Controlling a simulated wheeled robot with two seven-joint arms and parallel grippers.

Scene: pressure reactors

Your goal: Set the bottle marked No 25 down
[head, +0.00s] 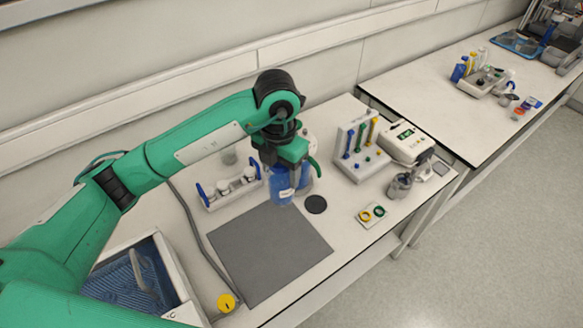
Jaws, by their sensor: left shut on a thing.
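A blue bottle (281,188) with a pale label is in the head view, at the back edge of the dark grey mat (268,252). The label is too small to read, so I cannot tell its number. My left gripper (292,164) comes down from above and is shut on the bottle, hiding its top. The bottle looks upright. I cannot tell whether its base touches the bench or hangs just above it. My right gripper is not in view.
A white rack with blue ends (230,190) stands left of the bottle. A black disc (316,204) lies close on its right. A flowmeter panel (357,148) and a white instrument (405,142) stand farther right. A blue-lined tray (180,262) is at front left. The mat is clear.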

